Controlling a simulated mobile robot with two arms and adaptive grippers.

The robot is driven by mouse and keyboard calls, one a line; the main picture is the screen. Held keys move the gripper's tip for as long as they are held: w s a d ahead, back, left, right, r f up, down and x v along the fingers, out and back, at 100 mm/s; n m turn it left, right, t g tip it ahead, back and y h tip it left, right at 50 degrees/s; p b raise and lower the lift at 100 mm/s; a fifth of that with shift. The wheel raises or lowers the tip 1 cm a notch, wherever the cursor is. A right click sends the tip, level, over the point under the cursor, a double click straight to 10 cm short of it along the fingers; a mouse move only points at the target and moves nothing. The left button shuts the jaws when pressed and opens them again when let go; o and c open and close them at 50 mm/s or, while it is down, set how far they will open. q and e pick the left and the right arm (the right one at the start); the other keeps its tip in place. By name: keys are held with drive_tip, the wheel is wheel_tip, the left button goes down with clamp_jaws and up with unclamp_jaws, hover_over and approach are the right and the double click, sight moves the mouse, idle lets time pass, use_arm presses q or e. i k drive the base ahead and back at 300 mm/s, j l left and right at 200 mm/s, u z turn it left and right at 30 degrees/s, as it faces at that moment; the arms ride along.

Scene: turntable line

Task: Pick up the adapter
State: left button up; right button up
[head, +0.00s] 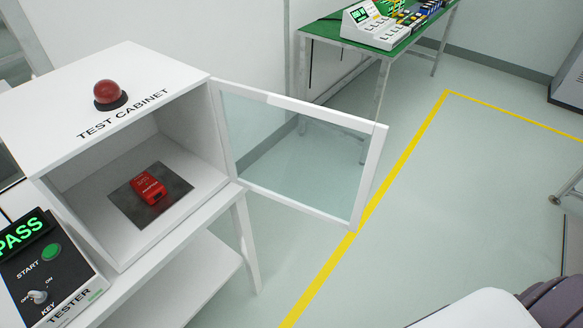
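The adapter (149,189) is a small red block with a printed label. It lies on a dark square plate (124,204) on the floor of the white test cabinet (107,237). The cabinet's glass door (300,158) stands wide open, swung out to the right. No gripper shows in the head view, so I cannot see what either one holds.
A black tester (58,285) with a lit PASS display stands left of the cabinet. A red dome lamp (110,93) sits on top of the cabinet. A green-topped table (327,29) with devices stands at the back. The floor beyond the open door is clear.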

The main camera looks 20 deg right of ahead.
sight(148, 188)
drive_tip(key=k+u, duration=0.15)
drive_tip(key=u, duration=0.2)
drive_tip(key=k+u, duration=0.15)
drive_tip(key=u, duration=0.15)
drive_tip(key=k+j+u, duration=0.15)
drive_tip(key=u, duration=0.2)
drive_tip(key=l+u, duration=0.35)
drive_tip(key=l, duration=0.25)
drive_tip(key=l+u, duration=0.35)
drive_tip(key=l, duration=0.25)
drive_tip(key=k+l+u, duration=0.1)
drive_tip(key=l+u, duration=0.25)
drive_tip(key=l, duration=0.2)
drive_tip(key=k+l, duration=0.1)
drive_tip(key=l, duration=0.35)
drive_tip(key=k+l, duration=0.1)
drive_tip(key=l, duration=0.4)
drive_tip(key=k+l, duration=0.1)
drive_tip(key=l, duration=0.35)
drive_tip(key=k+l, duration=0.1)
drive_tip(key=l, duration=0.4)
